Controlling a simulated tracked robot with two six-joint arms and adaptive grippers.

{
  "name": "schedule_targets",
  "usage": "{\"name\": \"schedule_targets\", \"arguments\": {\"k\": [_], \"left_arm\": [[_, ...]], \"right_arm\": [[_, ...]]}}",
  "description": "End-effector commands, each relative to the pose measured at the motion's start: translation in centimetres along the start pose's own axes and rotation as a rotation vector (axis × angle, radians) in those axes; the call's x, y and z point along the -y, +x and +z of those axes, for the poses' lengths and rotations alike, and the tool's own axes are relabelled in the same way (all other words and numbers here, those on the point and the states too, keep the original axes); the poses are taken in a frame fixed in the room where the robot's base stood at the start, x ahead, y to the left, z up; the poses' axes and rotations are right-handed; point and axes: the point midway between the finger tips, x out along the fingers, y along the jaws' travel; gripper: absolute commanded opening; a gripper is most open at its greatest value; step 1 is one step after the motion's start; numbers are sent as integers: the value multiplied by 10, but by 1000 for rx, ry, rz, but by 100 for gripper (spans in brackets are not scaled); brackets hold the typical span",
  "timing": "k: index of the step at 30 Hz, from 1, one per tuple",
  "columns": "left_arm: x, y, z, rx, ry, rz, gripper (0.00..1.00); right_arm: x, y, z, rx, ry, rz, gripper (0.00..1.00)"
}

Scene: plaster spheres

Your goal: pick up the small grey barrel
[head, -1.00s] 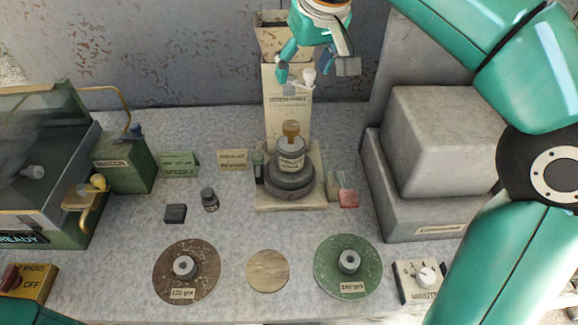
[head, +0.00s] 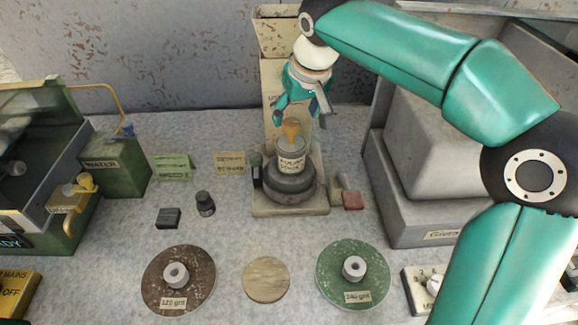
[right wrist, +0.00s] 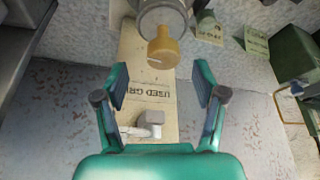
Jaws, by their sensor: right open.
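The small grey barrel (head: 291,160) has a pale label and a tan knob (head: 292,129) on top. It stands upright on a dark round base in the middle of the bench. My right gripper (head: 302,112) is open and empty, above and just behind the knob, with its fingers pointing down. In the right wrist view, the open right gripper (right wrist: 162,82) has the knob (right wrist: 163,48) and the barrel (right wrist: 163,16) past its fingertips, not between the fingers. My left gripper is not in view.
A tall cream post (head: 273,75) stands close behind the barrel. A grey block-shaped housing (head: 425,155) is to the right. A small dark bottle (head: 205,203) and a black block (head: 168,217) lie left. A brown disc (head: 150,285) and a green disc (head: 377,285) are in front.

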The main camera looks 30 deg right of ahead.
Motion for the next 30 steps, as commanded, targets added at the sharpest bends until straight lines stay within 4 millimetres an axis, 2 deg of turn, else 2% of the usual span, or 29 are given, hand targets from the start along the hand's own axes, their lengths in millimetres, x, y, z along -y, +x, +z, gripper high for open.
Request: {"name": "schedule_targets", "arguments": {"k": [8,18,26,27,30], "left_arm": [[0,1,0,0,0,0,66],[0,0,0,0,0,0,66],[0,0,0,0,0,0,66],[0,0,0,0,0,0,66],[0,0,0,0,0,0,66]], "right_arm": [[0,19,2,2,0,1,70],[4,62,7,2,0,1,70],[4,65,7,-1,0,0,70],[4,65,7,-1,0,0,68],[4,65,7,-1,0,0,52]]}}
